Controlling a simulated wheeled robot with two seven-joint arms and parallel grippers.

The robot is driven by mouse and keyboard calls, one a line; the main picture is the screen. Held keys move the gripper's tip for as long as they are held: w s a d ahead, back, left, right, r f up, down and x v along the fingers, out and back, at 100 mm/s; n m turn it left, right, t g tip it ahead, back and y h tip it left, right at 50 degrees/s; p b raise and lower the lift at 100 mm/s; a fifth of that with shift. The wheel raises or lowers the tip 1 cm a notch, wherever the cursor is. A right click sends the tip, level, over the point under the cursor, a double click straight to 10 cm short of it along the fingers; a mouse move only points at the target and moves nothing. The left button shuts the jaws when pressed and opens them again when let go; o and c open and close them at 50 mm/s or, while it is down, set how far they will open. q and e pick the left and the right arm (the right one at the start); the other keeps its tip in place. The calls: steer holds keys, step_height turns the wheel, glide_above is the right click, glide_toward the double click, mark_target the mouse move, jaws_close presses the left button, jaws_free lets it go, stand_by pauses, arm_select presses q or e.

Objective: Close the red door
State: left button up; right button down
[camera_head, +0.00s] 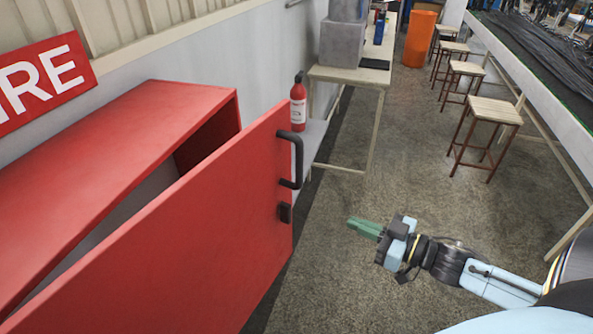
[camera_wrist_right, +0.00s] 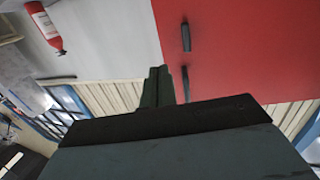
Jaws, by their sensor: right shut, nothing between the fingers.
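The red door (camera_head: 215,235) belongs to a red cabinet (camera_head: 130,125) on the left of the head view. It stands partly open, with a dark gap between it and the cabinet. A black handle (camera_head: 296,160) and a small black latch (camera_head: 285,212) are at its right edge. My right gripper (camera_head: 362,227) is shut and empty, to the right of the door's edge and apart from it. In the right wrist view the door (camera_wrist_right: 240,50) is at upper right, beyond the gripper's green fingers (camera_wrist_right: 160,85). My left gripper is not in view.
A red fire extinguisher (camera_head: 298,103) stands by the wall behind the door. A table (camera_head: 350,76) with grey boxes is farther back. Several stools (camera_head: 490,112) line the long bench (camera_head: 540,75) at right. The floor (camera_head: 340,270) around my right gripper is clear.

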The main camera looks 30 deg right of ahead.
step_height(320, 180, up, 4)
steer(key=a+y, duration=0.2)
arm_select(q)
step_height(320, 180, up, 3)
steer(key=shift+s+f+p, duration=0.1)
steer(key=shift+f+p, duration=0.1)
steer(key=shift+p, duration=0.75)
arm_select(e)
glide_toward(284, 190)
steer(key=shift+n, duration=0.4)
steer(key=x, duration=0.6)
steer(key=shift+w+a+r, duration=0.15)
steer(key=shift+w+a, duration=0.1)
steer(key=shift+w, duration=0.1)
